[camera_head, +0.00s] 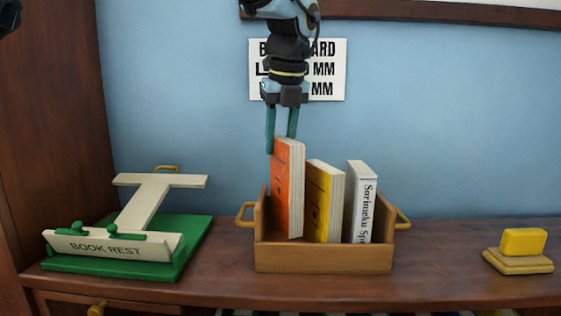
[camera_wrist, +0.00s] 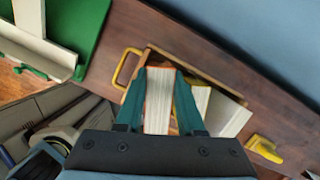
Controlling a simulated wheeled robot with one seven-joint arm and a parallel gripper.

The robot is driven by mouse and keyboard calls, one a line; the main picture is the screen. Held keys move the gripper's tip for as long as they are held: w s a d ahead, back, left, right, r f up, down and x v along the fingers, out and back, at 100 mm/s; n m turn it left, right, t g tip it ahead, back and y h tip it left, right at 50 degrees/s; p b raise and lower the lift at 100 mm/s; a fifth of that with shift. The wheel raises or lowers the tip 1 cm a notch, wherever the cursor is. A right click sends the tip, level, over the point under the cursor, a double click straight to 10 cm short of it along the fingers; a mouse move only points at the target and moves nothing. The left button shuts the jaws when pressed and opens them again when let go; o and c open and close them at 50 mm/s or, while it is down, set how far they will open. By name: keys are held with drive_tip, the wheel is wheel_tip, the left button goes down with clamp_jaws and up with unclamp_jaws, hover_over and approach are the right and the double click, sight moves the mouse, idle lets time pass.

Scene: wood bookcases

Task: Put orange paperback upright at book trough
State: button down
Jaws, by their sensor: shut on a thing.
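The orange paperback (camera_head: 284,190) stands nearly upright at the left end of the wooden book trough (camera_head: 322,260), its lower part inside. My gripper (camera_head: 282,140) is above it, pointing down, shut on its top edge. In the wrist view the paperback (camera_wrist: 159,100) sits between the two teal fingers of my gripper (camera_wrist: 161,85). A yellow book (camera_head: 323,200) and a white book (camera_head: 360,202) stand in the trough to its right, leaning slightly.
A green and cream book rest (camera_head: 125,270) stands on the shelf at left. The trough has side handles (camera_head: 246,215). A sign (camera_head: 325,75) hangs behind my arm.

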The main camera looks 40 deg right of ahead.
sight(280, 163)
drive_tip(key=shift+f+p, duration=0.4)
drive_tip(key=shift+f, duration=2)
drive_tip(key=c, duration=0.5)
unclamp_jaws()
drive_tip(key=b+v, duration=0.2)
drive_tip(key=v, duration=1)
